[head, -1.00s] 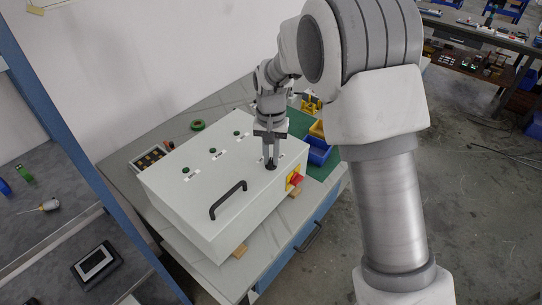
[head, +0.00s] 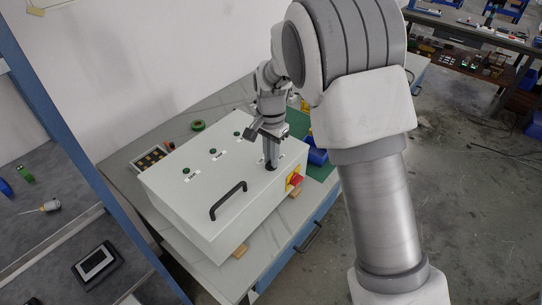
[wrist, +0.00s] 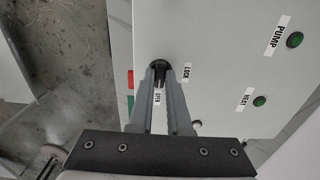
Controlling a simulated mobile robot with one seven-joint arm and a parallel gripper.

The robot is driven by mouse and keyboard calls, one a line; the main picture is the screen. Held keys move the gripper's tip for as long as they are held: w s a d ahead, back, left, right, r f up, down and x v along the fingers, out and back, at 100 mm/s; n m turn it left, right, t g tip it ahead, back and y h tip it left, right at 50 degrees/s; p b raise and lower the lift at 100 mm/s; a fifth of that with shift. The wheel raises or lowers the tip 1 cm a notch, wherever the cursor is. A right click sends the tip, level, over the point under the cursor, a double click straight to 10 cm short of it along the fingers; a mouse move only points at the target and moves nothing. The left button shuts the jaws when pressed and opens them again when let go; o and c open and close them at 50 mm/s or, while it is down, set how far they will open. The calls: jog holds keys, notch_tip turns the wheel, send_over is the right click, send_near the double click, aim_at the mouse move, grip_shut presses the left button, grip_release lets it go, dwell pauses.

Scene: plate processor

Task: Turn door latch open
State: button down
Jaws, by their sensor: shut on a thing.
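The door latch is a small dark knob (head: 271,167) on the top face of a white cabinet (head: 185,195). It also shows in the wrist view (wrist: 159,65), beside printed LOCK (wrist: 187,73) and OPEN (wrist: 157,98) labels. My gripper (head: 270,159) points down onto the cabinet face, its two fingers shut on the latch from both sides. In the wrist view my gripper (wrist: 161,73) partly covers the latch, so its exact angle is hard to read. The cabinet door appears flush.
A black handle (head: 228,200) stands up from the cabinet face. A red and yellow rotary switch (head: 294,180) is on its side near my gripper. Green buttons labelled HEAT (wrist: 260,100) and PUMP (wrist: 295,40) sit on the face. A blue bin (head: 317,157) stands behind.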

dwell(0.3)
jog(key=c, duration=0.9)
grip_release()
jog(key=shift+o, duration=0.2)
notch_tip(320, 180, up, 18)
jog(key=shift+f, duration=0.25)
